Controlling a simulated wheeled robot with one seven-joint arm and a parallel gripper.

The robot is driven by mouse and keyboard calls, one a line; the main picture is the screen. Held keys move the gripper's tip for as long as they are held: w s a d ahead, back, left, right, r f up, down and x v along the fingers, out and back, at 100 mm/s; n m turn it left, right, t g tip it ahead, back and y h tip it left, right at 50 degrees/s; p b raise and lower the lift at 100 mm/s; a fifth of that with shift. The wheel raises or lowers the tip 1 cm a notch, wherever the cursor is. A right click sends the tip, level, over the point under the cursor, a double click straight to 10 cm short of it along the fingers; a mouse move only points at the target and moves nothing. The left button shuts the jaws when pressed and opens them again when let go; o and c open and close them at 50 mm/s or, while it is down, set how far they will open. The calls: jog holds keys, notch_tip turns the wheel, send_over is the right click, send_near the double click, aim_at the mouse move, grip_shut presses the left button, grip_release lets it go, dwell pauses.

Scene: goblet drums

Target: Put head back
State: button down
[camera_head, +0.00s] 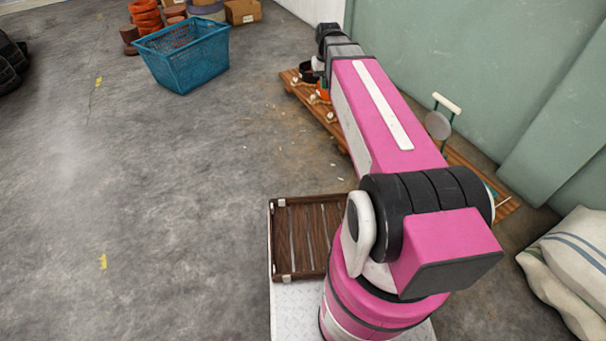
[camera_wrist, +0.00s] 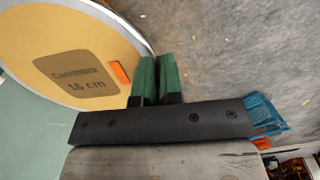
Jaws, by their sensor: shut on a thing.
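A round tan drum head (camera_wrist: 85,45) with a pale rim fills the upper left of the wrist view.
Dark and orange objects stand on the rack's far end, partly behind my arm. A grey disc on a green frame (camera_head: 438,125) stands right of the arm. A blue basket (camera_head: 185,58) is at the back left; a pale sack (camera_head: 568,265) lies right. The left floor is mostly clear.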

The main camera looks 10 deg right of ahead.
jog(key=w+a+f+n, duration=0.1)
jog(key=w+f, duration=0.2)
jog(key=f, duration=0.4)
jog(key=w+a+f, duration=0.1)
jog(key=w+f, duration=0.3)
jog(key=f, duration=0.3)
jog(key=n, duration=0.2)
send_over(303, 189)
notch_tip(303, 189, down, 45)
jog(key=shift+w+f, duration=0.15)
jog(key=shift+f, duration=4.3)
jog(key=shift+f, duration=0.25)
jog(key=c, duration=1.2)
grip_release()
